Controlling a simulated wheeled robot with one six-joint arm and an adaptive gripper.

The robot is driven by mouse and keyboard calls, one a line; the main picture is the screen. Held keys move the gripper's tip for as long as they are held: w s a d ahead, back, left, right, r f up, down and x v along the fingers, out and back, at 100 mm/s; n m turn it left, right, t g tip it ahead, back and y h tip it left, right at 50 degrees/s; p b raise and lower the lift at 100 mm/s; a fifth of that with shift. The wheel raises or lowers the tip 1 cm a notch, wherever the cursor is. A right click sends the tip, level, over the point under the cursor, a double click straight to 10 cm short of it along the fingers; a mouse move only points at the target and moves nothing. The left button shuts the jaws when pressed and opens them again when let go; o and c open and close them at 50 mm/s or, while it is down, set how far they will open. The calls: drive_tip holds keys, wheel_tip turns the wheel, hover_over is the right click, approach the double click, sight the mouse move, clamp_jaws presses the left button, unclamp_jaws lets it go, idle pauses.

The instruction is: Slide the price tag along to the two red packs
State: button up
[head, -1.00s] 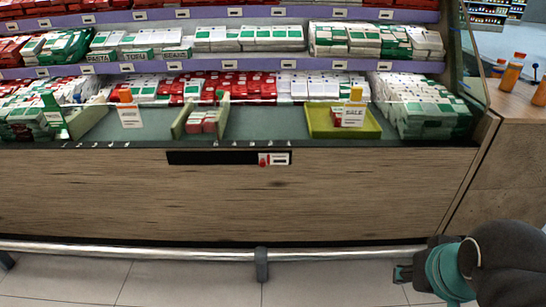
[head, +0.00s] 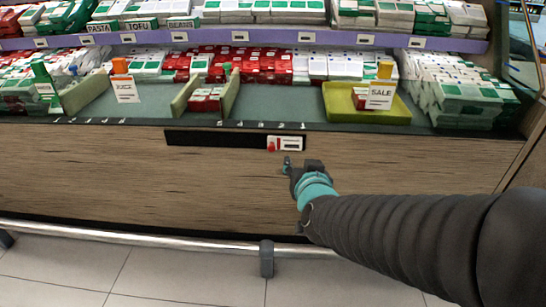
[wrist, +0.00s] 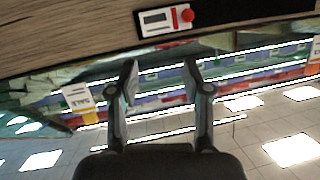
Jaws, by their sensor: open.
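The price tag (head: 286,143) is a small white label with a red mark, at the right end of the black rail (head: 215,138) on the wooden shelf front. It also shows upside down in the wrist view (wrist: 168,20). Red packs (head: 205,103) stand between two green dividers on the shelf, up and to the left of the tag. My gripper (head: 287,163) is just below the tag in the head view. In the wrist view its two fingers (wrist: 160,78) are spread and empty, with the tag beyond their tips and not between them.
A yellow-green tray (head: 365,115) with a SALE sign (head: 380,97) sits on the shelf to the right. An orange-topped sign (head: 124,85) stands to the left. A metal bumper rail (head: 150,236) runs low along the front. The rail left of the tag is bare.

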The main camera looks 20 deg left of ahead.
sight(271, 149)
drive_tip(key=s+a+f+t+h+b, duration=0.1)
drive_tip(key=s+a+f+t+b, duration=0.2)
drive_tip(key=a+f, duration=0.35)
drive_tip(key=shift+t, duration=0.6)
drive_tip(key=x, duration=1.5)
drive_tip(key=shift+s+a+r, duration=0.1)
drive_tip(key=shift+a+r, duration=0.05)
drive_tip(key=shift+r, duration=0.25)
clamp_jaws()
